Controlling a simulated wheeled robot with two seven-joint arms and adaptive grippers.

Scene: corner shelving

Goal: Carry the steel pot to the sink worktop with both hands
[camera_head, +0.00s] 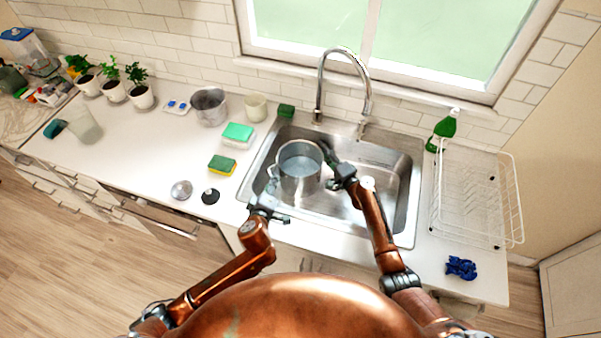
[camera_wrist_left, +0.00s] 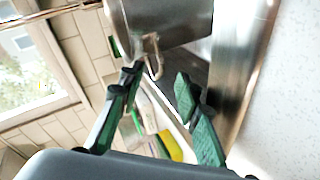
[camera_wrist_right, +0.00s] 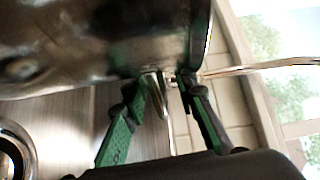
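The steel pot (camera_head: 301,180) is upright over the left part of the sink basin (camera_head: 400,190); I cannot tell whether its base touches the bottom. My left gripper (camera_head: 270,192) is open at the pot's near-left side. In the left wrist view, a pot handle (camera_wrist_left: 153,58) lies just beyond and between the parted fingers (camera_wrist_left: 158,80). My right gripper (camera_head: 334,168) is at the pot's right side. In the right wrist view, its fingers (camera_wrist_right: 160,88) stand apart with the other handle (camera_wrist_right: 156,92) between them. The sink worktop (camera_head: 225,195) is white.
The faucet (camera_head: 343,75) arches behind the pot. A green sponge pack (camera_head: 238,133), a yellow-green sponge (camera_head: 222,164) and a black-based item (camera_head: 210,196) lie left of the sink. A wire dish rack (camera_head: 475,195) stands to the right, with a blue cloth (camera_head: 461,267) in front.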

